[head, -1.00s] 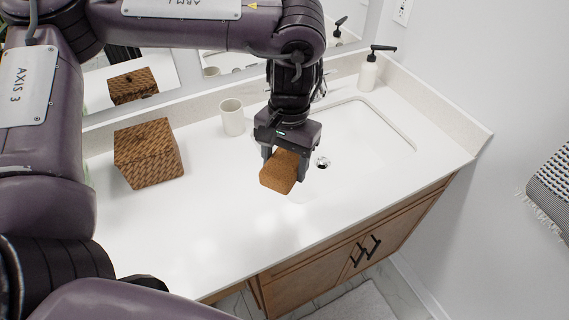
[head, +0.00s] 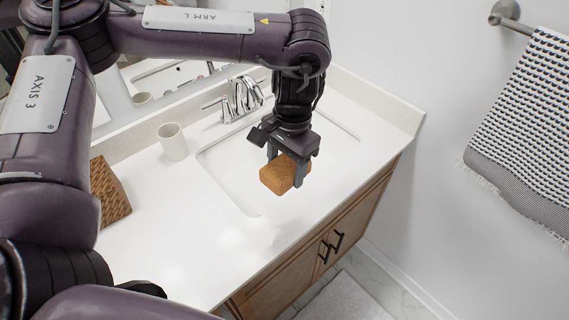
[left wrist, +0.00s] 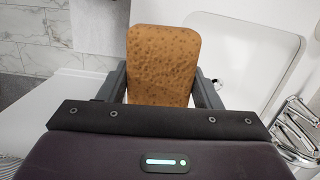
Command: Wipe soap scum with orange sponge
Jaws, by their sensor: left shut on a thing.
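The orange sponge (head: 277,179) is held between the fingers of my left gripper (head: 286,167), which is shut on it. In the head view it appears over the front part of the white sink basin (head: 228,178); I cannot tell its height. In the left wrist view the sponge (left wrist: 162,60) sits between both fingers of the gripper (left wrist: 162,88), its pitted broad face showing. Soap scum is hard to make out on the white surface; a faint pale patch shows on the counter (head: 190,262) in front of the basin, perhaps only glare. My right gripper is not in view.
A chrome faucet (head: 243,98) stands behind the basin. A white cup (head: 172,142) and a woven box (head: 108,192) stand to the left. A patterned towel (head: 535,125) hangs on the right wall. The front left of the counter is clear.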

